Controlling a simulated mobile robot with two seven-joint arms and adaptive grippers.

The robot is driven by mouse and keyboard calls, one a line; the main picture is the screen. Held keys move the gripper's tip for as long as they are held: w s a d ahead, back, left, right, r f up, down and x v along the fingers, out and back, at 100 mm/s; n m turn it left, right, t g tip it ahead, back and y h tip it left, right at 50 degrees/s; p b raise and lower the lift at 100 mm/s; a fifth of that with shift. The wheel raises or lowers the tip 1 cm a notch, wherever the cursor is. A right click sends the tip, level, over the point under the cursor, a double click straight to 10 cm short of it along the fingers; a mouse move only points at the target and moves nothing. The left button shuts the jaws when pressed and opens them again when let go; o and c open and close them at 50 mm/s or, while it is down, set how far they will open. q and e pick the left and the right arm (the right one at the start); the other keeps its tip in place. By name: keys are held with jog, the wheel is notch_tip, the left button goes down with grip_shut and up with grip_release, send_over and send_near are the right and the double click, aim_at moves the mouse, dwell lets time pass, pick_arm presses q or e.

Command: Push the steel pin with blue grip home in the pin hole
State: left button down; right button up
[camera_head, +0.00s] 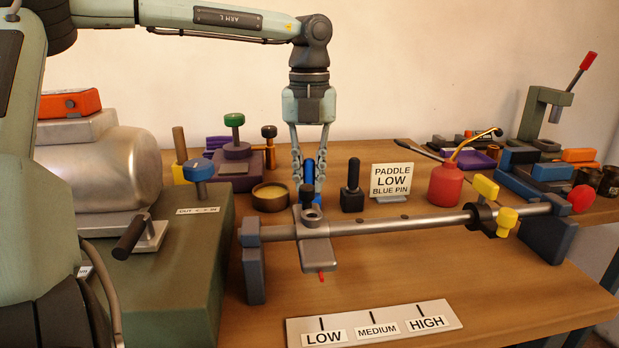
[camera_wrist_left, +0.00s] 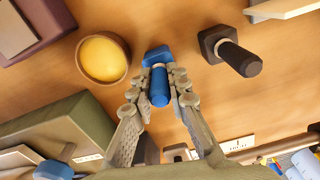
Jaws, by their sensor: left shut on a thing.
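My left gripper (camera_head: 309,184) hangs straight down behind the steel rail and is shut on the blue grip of the steel pin (camera_head: 309,171). In the left wrist view, the blue grip (camera_wrist_left: 159,86) lies between the fingertips, with a blue block (camera_wrist_left: 157,57) at its far end. The pin's steel shank is hidden. A grey paddle (camera_head: 315,253) sits on the rail (camera_head: 364,226) toward its left end, with a round dark collar (camera_head: 312,216) on top, just in front of the gripper. I cannot see clearly into the collar's hole. My right gripper is not in view.
A black-grip pin in a black block (camera_head: 352,190) and a sign (camera_head: 392,181) reading PADDLE LOW BLUE PIN stand right of the gripper. A bowl (camera_head: 270,197) is close left. A red oil can (camera_head: 445,184) stands farther right. A LOW-MEDIUM-HIGH scale (camera_head: 374,324) lies in front.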

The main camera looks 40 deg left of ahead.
aim_at(309, 159)
pick_arm(q)
jog(key=shift+r, duration=0.5)
notch_tip(309, 159, up, 3)
jog(key=shift+f, duration=0.1)
jog(key=s+a+r+b, duration=0.1)
jog(key=s+a+r, duration=0.3)
jog(key=s, duration=0.6)
notch_tip(309, 159, up, 3)
jog(key=shift+s+a+f+b, duration=0.1)
jog(key=shift+s+a+b, duration=0.1)
jog(key=shift+s+b, duration=0.15)
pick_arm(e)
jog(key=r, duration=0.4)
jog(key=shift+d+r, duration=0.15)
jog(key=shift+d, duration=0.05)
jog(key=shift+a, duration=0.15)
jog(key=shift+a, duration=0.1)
